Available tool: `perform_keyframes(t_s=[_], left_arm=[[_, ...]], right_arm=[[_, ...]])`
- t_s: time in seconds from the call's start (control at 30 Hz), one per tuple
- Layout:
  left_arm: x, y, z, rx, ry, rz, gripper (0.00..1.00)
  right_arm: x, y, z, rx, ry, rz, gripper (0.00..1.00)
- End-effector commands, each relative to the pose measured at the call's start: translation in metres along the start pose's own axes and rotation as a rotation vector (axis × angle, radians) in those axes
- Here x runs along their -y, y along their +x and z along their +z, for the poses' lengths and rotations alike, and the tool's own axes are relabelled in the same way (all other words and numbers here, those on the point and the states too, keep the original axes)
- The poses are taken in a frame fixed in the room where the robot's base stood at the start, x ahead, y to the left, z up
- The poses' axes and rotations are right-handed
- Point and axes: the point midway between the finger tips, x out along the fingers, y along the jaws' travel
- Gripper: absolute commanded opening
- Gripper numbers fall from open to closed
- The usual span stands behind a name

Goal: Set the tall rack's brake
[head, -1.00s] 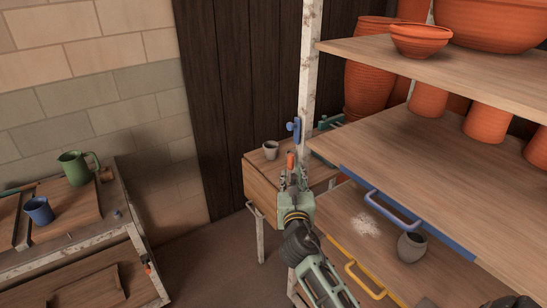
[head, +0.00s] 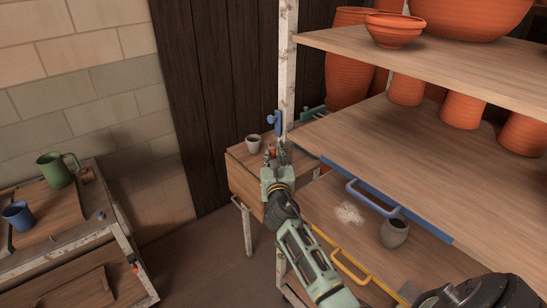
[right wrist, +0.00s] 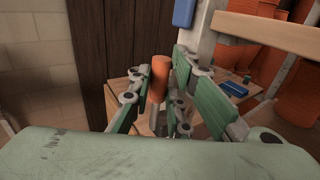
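The tall rack has a pale, rust-flecked post (head: 288,60) and wooden shelves (head: 400,130). An orange-handled lever (head: 271,150) shows low by this post, partly covered by my right gripper (head: 276,158). In the right wrist view the lever's orange grip (right wrist: 159,78) stands upright on a grey stem, between the fingers of my right gripper (right wrist: 163,72). I cannot tell whether the left finger touches. My left gripper is not in view.
A blue catch (head: 275,121) sits higher on the post. A small table with a cup (head: 253,144) stands behind. A low rack (head: 120,245) is at left.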

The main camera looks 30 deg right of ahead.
Motion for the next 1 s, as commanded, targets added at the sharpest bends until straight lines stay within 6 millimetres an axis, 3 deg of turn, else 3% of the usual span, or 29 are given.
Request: perform_keyframes(t_s=[0.17, 0.67, 1.0], left_arm=[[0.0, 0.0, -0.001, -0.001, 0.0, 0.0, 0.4], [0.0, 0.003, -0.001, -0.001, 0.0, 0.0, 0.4], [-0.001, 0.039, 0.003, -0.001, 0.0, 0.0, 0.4]], right_arm=[[0.0, 0.0, 0.0, 0.0, 0.0, 0.0, 0.0], [-0.001, -0.001, -0.002, 0.004, -0.006, 0.001, 0.0], [-0.012, -0.008, -0.011, 0.087, -0.13, 0.002, 0.0]])
